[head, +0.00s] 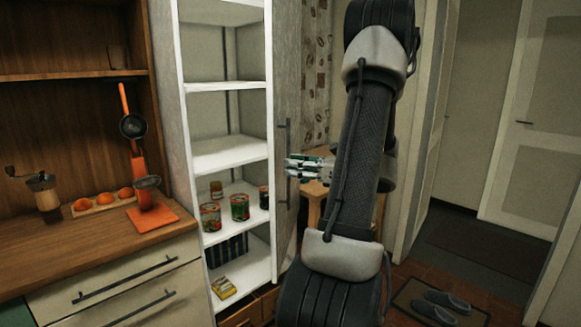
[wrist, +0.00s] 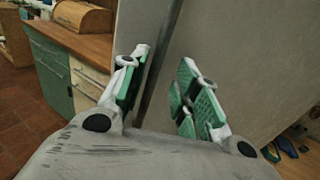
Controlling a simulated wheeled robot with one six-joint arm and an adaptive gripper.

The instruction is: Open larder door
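The larder is a tall cabinet with white shelves (head: 228,157). Its grey door (head: 288,80) stands well open, swung out and seen at a steep angle, with the shelves in plain view. A dark vertical bar handle (head: 278,150) is on the door's face. My gripper (head: 294,167) is just right of the handle in the head view. In the wrist view my gripper (wrist: 163,85) is open, its green-padded fingers apart, in front of the grey door panel (wrist: 240,60). I cannot tell whether a finger touches the handle or door.
Tins (head: 240,207) and a yellow box (head: 224,288) stand on the larder shelves. A wooden counter (head: 95,245) with drawers is at the left. A small wooden table (head: 314,188) is behind my arm. Slippers (head: 440,306) lie on a mat at the lower right.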

